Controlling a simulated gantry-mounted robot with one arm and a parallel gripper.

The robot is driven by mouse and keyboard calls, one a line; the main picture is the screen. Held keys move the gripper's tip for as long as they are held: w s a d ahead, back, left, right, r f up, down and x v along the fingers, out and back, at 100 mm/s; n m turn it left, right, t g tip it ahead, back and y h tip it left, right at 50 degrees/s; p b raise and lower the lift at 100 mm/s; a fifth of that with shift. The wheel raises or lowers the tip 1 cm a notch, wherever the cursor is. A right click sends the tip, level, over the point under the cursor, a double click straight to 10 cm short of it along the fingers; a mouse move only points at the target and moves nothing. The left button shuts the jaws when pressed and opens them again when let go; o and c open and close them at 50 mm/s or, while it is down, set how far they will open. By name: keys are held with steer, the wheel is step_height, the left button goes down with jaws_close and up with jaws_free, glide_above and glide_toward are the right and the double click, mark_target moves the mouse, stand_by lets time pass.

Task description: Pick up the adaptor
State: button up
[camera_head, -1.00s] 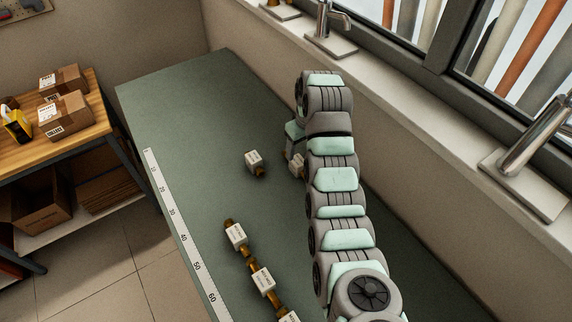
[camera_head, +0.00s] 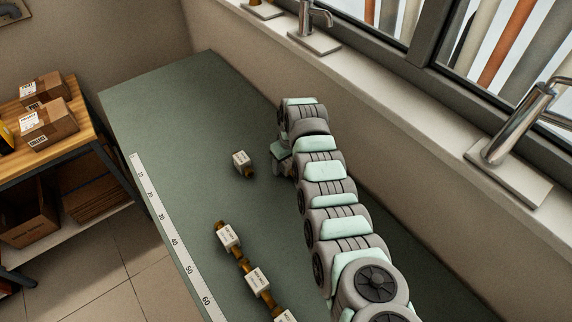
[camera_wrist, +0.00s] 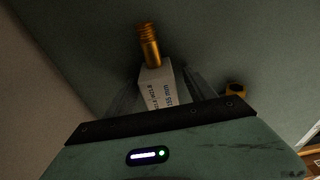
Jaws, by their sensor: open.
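In the wrist view, a brass adaptor (camera_wrist: 150,45) with a white printed tag block (camera_wrist: 157,88) lies on the green bench. My gripper (camera_wrist: 163,72) is open, with one finger on each side of the tag block; I cannot tell whether they touch it. The threaded brass end sticks out beyond the fingertips. In the head view, my gripper (camera_head: 282,163) is low over the bench near the wall side, and my arm hides this adaptor.
Another tagged brass fitting (camera_head: 243,163) lies left of my gripper; a brass piece (camera_wrist: 237,89) shows right of the fingers in the wrist view. Several tagged fittings (camera_head: 229,238) line up nearer, beside a ruler strip (camera_head: 168,224). The green bench's (camera_head: 190,100) far end is clear. A window ledge (camera_head: 400,110) borders it.

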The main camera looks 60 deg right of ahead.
steer(key=shift+f, duration=0.1)
jaws_close()
stand_by(0.7)
